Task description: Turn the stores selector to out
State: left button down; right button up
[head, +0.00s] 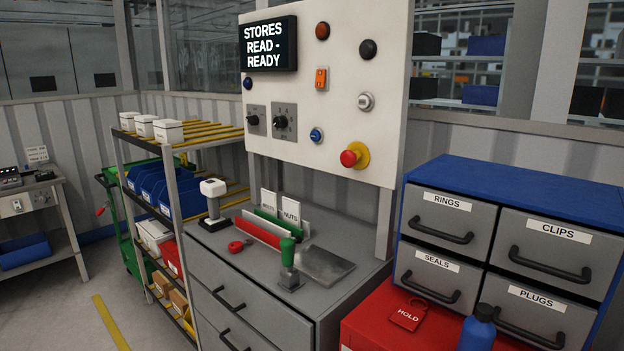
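A pale upright control panel (330,130) stands above the grey drawer cabinet in the middle of the head view. Its black display (269,45) reads "STORES READ - READY". Two dark rotary knobs sit low on its left side: a smaller knob (253,120) on a grey plate and a larger knob (281,121) on a marked plate. Their labels are too small to read, so I cannot tell which is the stores selector or where either is set. Neither of my grippers is in view.
The panel also carries a red emergency button (354,155), an orange switch (321,78) and several round buttons. A green-handled stamp (288,265) and a scanner (213,200) stand on the cabinet top (330,285). A blue-topped drawer unit (520,190) stands right.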

aim_at(254, 120)
jog(key=z, duration=0.25)
jog(key=i+j+z, duration=0.25)
jog(key=j+z, duration=0.3)
jog(key=j, duration=0.15)
jog(key=j+z, duration=0.25)
jog(key=j, duration=0.1)
